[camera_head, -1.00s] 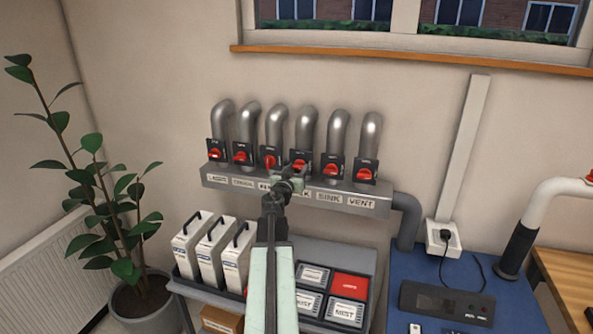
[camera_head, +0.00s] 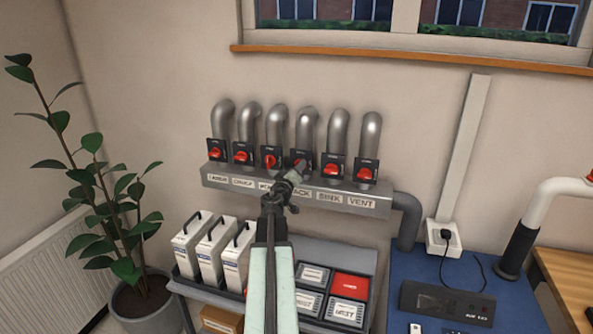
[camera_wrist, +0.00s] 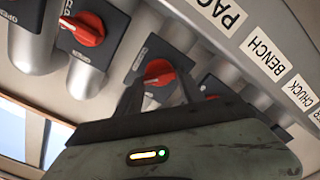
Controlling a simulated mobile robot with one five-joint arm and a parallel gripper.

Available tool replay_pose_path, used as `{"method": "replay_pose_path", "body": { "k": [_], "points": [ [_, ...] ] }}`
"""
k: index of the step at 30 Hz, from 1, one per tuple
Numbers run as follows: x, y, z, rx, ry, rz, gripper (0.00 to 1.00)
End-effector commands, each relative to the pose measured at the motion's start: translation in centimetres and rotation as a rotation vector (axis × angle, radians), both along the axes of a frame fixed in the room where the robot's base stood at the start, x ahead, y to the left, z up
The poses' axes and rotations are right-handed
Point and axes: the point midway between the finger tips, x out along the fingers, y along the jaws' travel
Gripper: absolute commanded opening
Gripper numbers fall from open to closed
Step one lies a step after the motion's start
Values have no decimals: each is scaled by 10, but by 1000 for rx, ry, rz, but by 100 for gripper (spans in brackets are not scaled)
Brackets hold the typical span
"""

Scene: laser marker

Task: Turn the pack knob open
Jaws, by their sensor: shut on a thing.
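The pack knob (camera_head: 300,165) is a red handle on a dark square plate, fourth from the left in a row of valves. The PACK label (camera_head: 300,193) is on the grey duct below it, partly covered by my arm. My gripper (camera_head: 297,172) is at this knob, with its hand tilted. In the wrist view the red knob (camera_wrist: 157,70) sits between my two dark fingers (camera_wrist: 158,92), which are shut on it. The fingers hide part of the handle, so its exact angle is hard to tell. The PACK label (camera_wrist: 228,14) shows at the top.
Similar red knobs flank it closely: the bench knob (camera_head: 270,160), handle upright, on the left and the sink knob (camera_head: 333,170) on the right. Below are white canisters (camera_head: 193,243) and a tray of labelled boxes (camera_head: 350,286). A plant (camera_head: 95,200) stands at left.

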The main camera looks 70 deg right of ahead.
Motion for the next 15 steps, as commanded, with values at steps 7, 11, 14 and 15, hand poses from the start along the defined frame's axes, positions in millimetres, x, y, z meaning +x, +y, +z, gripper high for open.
{"method": "replay_pose_path", "body": {
  "k": [7, 11, 14, 15],
  "points": [
    [0, 1, -2, -12, 229, -1, 5],
    [1, 1, -2, -20, 350, -1, 5],
    [1, 1, -2, -25, 437, -1, 5],
    [1, 1, -3, -26, 470, -1, 5]
  ]
}}
